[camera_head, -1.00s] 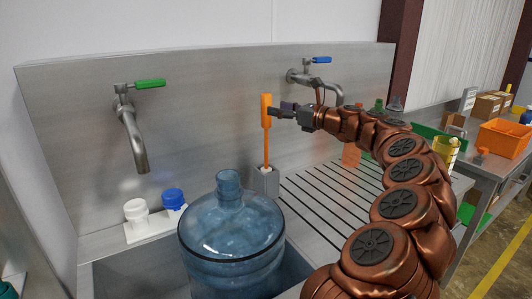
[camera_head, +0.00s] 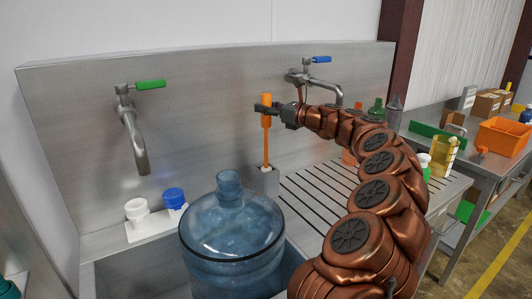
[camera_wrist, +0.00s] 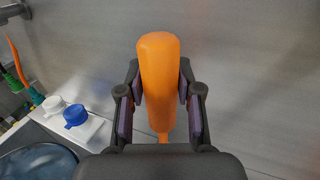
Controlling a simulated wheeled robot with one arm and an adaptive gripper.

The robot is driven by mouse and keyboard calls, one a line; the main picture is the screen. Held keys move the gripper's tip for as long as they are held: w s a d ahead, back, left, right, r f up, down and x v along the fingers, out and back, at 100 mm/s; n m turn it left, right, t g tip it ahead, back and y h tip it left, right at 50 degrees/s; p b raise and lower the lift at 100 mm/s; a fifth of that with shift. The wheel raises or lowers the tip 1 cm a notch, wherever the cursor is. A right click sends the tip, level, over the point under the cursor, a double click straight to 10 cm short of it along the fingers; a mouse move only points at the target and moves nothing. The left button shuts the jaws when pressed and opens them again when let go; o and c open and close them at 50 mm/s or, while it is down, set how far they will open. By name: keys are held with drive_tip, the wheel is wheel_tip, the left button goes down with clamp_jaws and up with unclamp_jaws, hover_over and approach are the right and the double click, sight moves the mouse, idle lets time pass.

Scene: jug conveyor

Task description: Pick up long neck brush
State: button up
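The long neck brush has an orange handle (camera_head: 266,112) and stands upright in a grey metal holder (camera_head: 265,181) behind the blue jug. Its lower end is hidden in the holder. My gripper (camera_head: 265,109) is at the upper part of the handle. In the wrist view the handle (camera_wrist: 158,82) stands between the two fingers of my gripper (camera_wrist: 160,95). The fingers are apart, one on each side, with small gaps to the handle visible.
A large blue water jug (camera_head: 232,235) stands in the sink in front of the holder. A green-handled tap (camera_head: 135,130) is on the left and a blue-handled tap (camera_head: 318,80) behind my arm. White and blue caps (camera_head: 174,198) sit on a white tray. A slotted drainboard (camera_head: 325,198) lies right.

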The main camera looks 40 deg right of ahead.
clamp_jaws()
drive_tip(key=shift+r, duration=0.1)
